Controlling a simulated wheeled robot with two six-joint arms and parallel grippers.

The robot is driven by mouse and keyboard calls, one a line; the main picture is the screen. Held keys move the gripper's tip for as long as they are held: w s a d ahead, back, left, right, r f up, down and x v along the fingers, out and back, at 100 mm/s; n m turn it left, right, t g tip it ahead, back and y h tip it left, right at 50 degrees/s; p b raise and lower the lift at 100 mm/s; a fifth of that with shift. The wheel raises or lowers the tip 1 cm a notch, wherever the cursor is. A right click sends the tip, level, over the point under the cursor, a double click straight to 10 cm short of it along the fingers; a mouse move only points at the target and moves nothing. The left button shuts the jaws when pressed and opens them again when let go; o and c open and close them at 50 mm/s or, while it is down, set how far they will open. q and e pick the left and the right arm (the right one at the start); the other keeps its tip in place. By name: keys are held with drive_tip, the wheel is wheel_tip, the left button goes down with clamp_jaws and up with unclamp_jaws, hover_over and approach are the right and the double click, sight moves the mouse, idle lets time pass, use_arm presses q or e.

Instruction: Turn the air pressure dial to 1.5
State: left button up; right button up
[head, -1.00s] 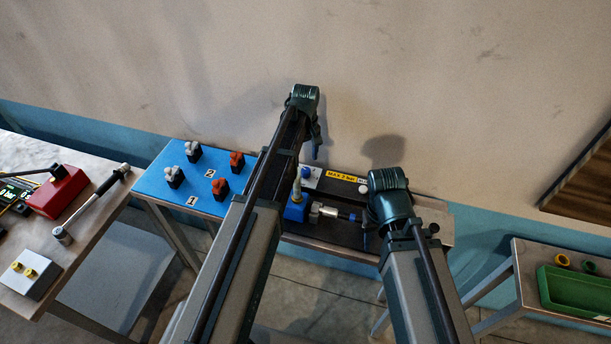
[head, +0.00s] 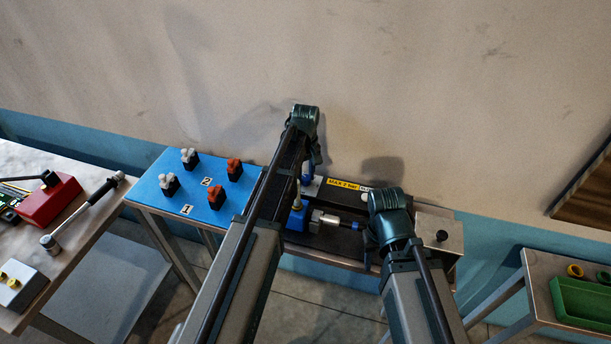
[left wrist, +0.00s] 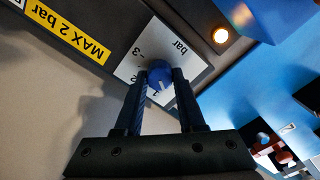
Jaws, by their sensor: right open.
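The air pressure dial is a blue knob (left wrist: 160,75) on a white plate (left wrist: 190,57) marked "bar" with numbers around it. My left gripper (left wrist: 162,78) has a finger on each side of the knob, and the knob fills the gap between the fingertips. A small pale mark shows on the knob; I cannot read its exact setting, as the fingers cover part of the scale. In the head view, my left gripper (head: 313,160) is over the white plate (head: 312,187). My right gripper (head: 368,258) points down beside a metal and blue fitting (head: 330,219), its fingers mostly hidden.
A yellow "MAX 2 bar" label (head: 343,184) lies right of the dial. A blue panel with grey and red switches (head: 205,163) is to the left. A lamp (left wrist: 221,35) glows near the dial. A table with a red box (head: 48,200) stands far left, a green bin (head: 585,300) far right.

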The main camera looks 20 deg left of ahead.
use_arm(q)
clamp_jaws()
drive_tip(key=m, duration=0.5)
drive_tip(key=shift+d+m, duration=0.1)
drive_tip(key=shift+m, duration=0.3)
drive_tip(key=m, duration=0.6)
idle(0.4)
drive_tip(key=o, duration=0.7)
unclamp_jaws()
drive_tip(key=shift+o, duration=0.2)
